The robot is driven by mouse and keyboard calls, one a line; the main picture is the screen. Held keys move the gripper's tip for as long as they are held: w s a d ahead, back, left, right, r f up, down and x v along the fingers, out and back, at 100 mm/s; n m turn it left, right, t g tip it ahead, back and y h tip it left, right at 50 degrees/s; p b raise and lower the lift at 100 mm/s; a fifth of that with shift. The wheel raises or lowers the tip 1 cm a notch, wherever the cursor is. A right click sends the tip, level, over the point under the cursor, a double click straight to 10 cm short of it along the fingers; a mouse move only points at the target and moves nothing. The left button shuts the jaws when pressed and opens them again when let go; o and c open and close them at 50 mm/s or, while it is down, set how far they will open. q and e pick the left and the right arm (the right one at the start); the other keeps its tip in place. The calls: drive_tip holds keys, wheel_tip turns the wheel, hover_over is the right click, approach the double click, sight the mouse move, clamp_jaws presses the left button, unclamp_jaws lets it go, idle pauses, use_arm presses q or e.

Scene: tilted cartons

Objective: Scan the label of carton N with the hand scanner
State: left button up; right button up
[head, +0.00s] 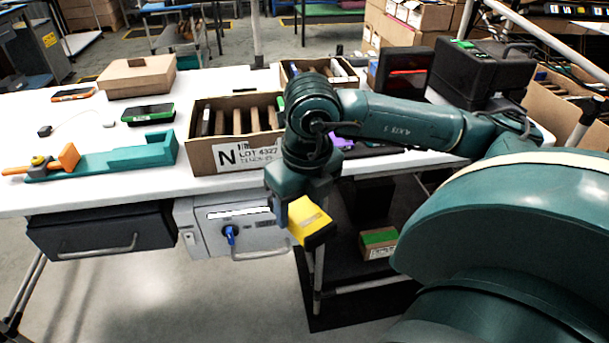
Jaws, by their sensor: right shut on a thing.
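Carton N (203,158) is an open brown box on the white table, with slats or flat items standing inside. Its white label (246,153), with a large N and LOT text, is on the front face towards me. My right gripper (287,212) is shut on a yellow and black device, which looks like the hand scanner (309,219). It is in front of the table edge, lower and to the right of the label, apart from the carton. My upper arm links hide the carton's right end. My left gripper is not in view.
A teal holder (110,163) with an orange-handled tool lies left of the carton. Behind are a green-screened device (148,114), a closed carton (137,76) and another open carton. A black case (478,75) stands at right. Drawers (105,232) hang under the table edge.

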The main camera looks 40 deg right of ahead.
drive_tip(key=shift+s+d+r+m, duration=0.15)
drive_tip(key=shift+s+m, duration=0.05)
drive_tip(key=shift+m, duration=0.6)
drive_tip(key=shift+w, duration=0.2)
drive_tip(key=w, duration=0.1)
drive_tip(key=w+d, duration=0.1)
drive_tip(key=w, duration=0.1)
drive_tip(key=shift+w+p, duration=0.3)
drive_tip(key=shift+p, duration=0.1)
drive_tip(key=shift+w+d, duration=0.25)
drive_tip(key=shift+w, duration=0.65)
drive_tip(key=shift+r, duration=0.1)
wheel_tip(320, 180, up, 5)
drive_tip(key=p, duration=0.3)
drive_tip(key=shift+p, duration=0.4)
